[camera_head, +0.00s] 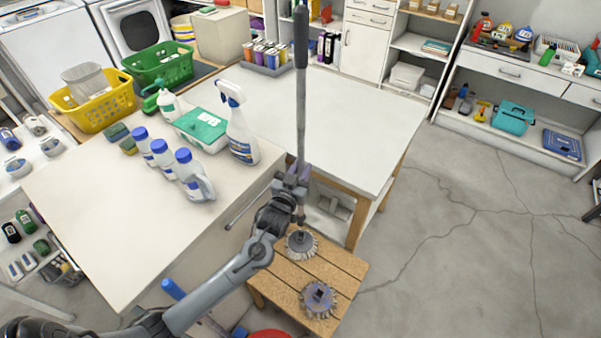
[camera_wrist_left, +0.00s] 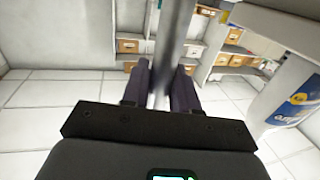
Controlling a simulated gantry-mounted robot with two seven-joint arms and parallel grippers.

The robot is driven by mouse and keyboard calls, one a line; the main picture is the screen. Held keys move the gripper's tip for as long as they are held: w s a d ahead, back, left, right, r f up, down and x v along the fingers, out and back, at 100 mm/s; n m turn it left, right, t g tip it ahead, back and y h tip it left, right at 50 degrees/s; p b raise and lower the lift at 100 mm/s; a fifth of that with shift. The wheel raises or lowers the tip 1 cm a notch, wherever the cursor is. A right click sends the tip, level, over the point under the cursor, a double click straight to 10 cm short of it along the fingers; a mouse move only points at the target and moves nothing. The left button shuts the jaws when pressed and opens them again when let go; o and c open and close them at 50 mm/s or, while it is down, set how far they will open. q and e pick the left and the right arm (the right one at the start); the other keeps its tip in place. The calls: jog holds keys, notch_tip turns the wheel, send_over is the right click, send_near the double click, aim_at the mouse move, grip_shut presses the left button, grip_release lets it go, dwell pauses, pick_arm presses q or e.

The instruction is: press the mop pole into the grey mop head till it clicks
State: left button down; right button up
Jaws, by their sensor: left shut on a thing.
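The mop pole (camera_head: 301,105) is long and grey with a black grip at its top. It stands nearly upright in my left gripper (camera_head: 297,178), which is shut around its lower part. In the left wrist view the pole (camera_wrist_left: 174,45) passes between the two dark fingers (camera_wrist_left: 164,88). Two round fringed mop heads lie on a slatted wooden stool. The farther one, with a dark grey middle (camera_head: 300,243), is right below the pole's lower end; I cannot tell whether they touch. The nearer one (camera_head: 319,297) has a blue-grey middle and stands free. My right gripper is not in view.
The stool (camera_head: 284,283) stands beside a white-topped table (camera_head: 345,100) and a pale counter (camera_head: 90,205). The floor (camera_head: 440,240) at right is clear.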

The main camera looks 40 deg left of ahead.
pick_arm(q)
jog(key=shift+r, duration=0.1)
dwell(0.3)
jog(key=shift+p, duration=0.3)
notch_tip(320, 180, down, 6)
jog(key=b, duration=0.3)
dwell(1.1)
jog(key=shift+p, duration=0.5)
dwell(0.9)
jog(key=shift+f+b, duration=1.5)
jog(key=shift+f, duration=1.1)
dwell(0.4)
jog(key=shift+f, duration=0.2)
dwell(1.0)
